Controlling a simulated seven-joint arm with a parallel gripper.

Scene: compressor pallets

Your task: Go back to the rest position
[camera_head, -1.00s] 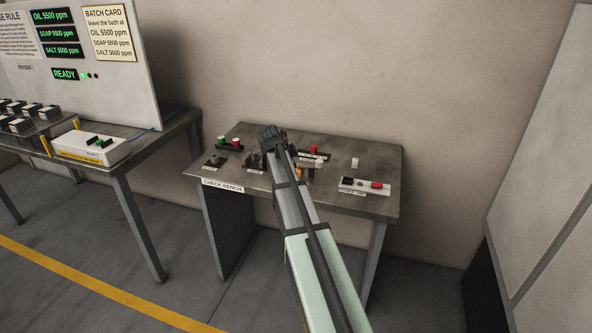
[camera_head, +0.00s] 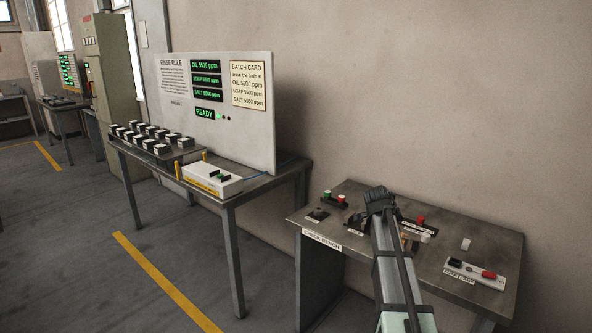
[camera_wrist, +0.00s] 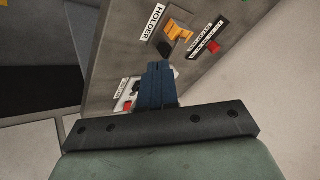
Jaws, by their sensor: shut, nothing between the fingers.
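My gripper (camera_wrist: 155,82) shows in the wrist view with its dark blue fingers together, shut and empty, above the check bench. In the head view my arm reaches up from the bottom edge over the check bench (camera_head: 492,246), and its dark end hides part of the bench top. The fingertips cannot be made out there.
On the check bench are a white block with a red part (camera_head: 476,273), a small white piece (camera_head: 465,243) and a red and green capped stand (camera_head: 334,198). A yellow holder piece (camera_wrist: 178,32) shows in the wrist view. Left stands a table with a white device (camera_head: 212,180) and sign panel (camera_head: 216,108).

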